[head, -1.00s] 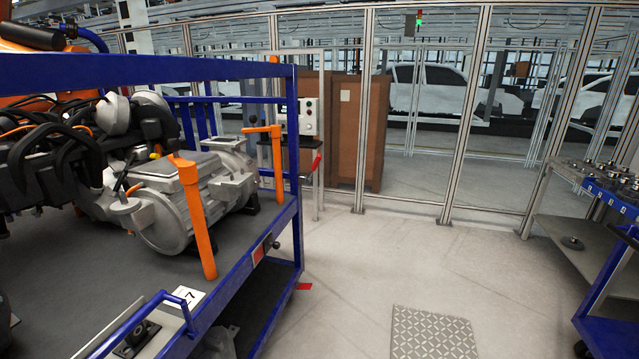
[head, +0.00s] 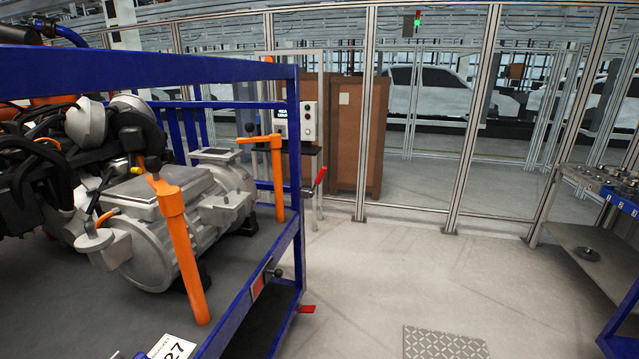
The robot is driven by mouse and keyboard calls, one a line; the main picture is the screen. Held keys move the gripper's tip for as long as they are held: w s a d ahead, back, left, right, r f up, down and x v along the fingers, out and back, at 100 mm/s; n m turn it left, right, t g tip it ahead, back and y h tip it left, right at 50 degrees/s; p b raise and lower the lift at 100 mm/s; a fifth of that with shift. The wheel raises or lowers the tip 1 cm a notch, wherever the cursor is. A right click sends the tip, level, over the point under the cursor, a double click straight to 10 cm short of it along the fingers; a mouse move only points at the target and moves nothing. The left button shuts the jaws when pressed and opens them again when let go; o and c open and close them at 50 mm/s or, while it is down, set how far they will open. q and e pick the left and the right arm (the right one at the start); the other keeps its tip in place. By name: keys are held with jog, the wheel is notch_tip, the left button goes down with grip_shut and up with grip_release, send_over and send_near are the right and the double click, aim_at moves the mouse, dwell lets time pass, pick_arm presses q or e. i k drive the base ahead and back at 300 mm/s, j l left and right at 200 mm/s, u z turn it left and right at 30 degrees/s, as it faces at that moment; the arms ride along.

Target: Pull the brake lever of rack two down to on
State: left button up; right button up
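A blue-framed rack (head: 150,66) fills the left of the head view, close to me. On its near side rail is a small black-knobbed lever (head: 272,272) beside a red plate (head: 257,286). A red pedal-like piece (head: 306,309) sticks out low at the rack's far corner. A red-handled lever (head: 320,178) stands raised and tilted beyond the rack's end. I cannot tell which of these is the brake lever, or whether this is rack two. Neither of my grippers is in view.
The rack carries a silver motor unit (head: 165,205) and orange upright posts (head: 182,250). A white label (head: 172,348) is at the bottom. A blue cart (head: 622,205) stands right.

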aim_at(320, 177)
jog(key=i+l+z, duration=0.1)
jog(key=i+l, duration=0.25)
jog(key=i+l+z, duration=0.1)
jog(key=i+l, duration=0.25)
jog(key=i, duration=0.2)
